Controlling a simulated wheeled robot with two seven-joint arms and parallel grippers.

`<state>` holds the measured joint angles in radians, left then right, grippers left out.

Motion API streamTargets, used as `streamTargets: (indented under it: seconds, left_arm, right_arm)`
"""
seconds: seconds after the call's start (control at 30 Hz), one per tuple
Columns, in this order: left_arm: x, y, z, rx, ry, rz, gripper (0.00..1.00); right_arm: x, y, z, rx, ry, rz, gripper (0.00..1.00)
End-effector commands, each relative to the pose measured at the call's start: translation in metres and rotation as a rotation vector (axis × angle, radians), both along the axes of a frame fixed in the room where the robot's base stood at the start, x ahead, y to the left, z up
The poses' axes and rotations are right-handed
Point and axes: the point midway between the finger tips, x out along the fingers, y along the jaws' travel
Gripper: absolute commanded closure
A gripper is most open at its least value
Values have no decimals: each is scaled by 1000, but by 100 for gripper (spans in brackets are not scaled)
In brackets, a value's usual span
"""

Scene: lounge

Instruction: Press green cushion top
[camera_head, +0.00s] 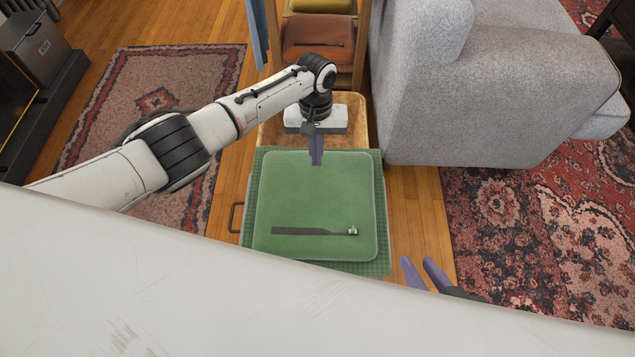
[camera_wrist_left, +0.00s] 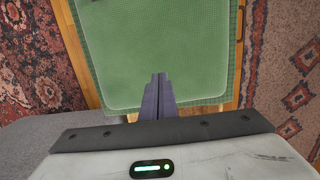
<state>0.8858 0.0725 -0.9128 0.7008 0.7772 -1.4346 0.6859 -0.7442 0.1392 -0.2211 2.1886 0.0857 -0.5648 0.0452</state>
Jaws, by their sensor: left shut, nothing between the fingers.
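The green cushion (camera_head: 310,200) lies flat on a darker green checked surface (camera_head: 246,203) in the head view. A thin dark strip (camera_head: 300,231) with a small shiny end lies across its near part. My left gripper (camera_head: 316,160) is shut and empty, its fingertips over the cushion's far edge. I cannot tell whether they touch it. The wrist view shows the closed fingers (camera_wrist_left: 158,80) in front of the cushion (camera_wrist_left: 155,45).
A tan tray-like surface (camera_head: 356,118) lies beyond the cushion. A wooden rack behind it holds an orange-brown cushion (camera_head: 318,38). A grey armchair (camera_head: 500,85) stands at the right. Patterned rugs lie on both sides. My white arm or body hides the lower part of the head view.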

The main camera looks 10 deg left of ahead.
Motion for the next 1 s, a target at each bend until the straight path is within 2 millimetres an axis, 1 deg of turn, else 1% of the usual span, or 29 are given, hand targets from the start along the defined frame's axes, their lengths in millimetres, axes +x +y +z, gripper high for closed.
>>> streamTargets:
  seconds: [0.03, 0.1, 0.47, 0.63, 0.83, 1.0]
  left_arm:
    - [-1, 0, 8, -1, 1, 1, 100]
    - [-1, 0, 10, -1, 1, 1, 100]
    - [0, 0, 9, -1, -1, 0, 100]
    - [2, 1, 14, 13, -28, -1, 100]
    - [3, 0, 33, 57, -130, -2, 100]
    - [-11, -5, 52, 88, -230, -2, 100]
  right_arm:
    - [0, 0, 9, 0, 1, 0, 72]
    - [0, 0, 11, 0, 1, 0, 72]
    - [-1, 0, 10, -2, 1, 0, 72]
    - [-1, -1, 7, -4, 2, 1, 72]
    - [-1, -3, -6, -13, 4, 2, 72]
    - [-2, -4, -18, -23, 7, 5, 72]
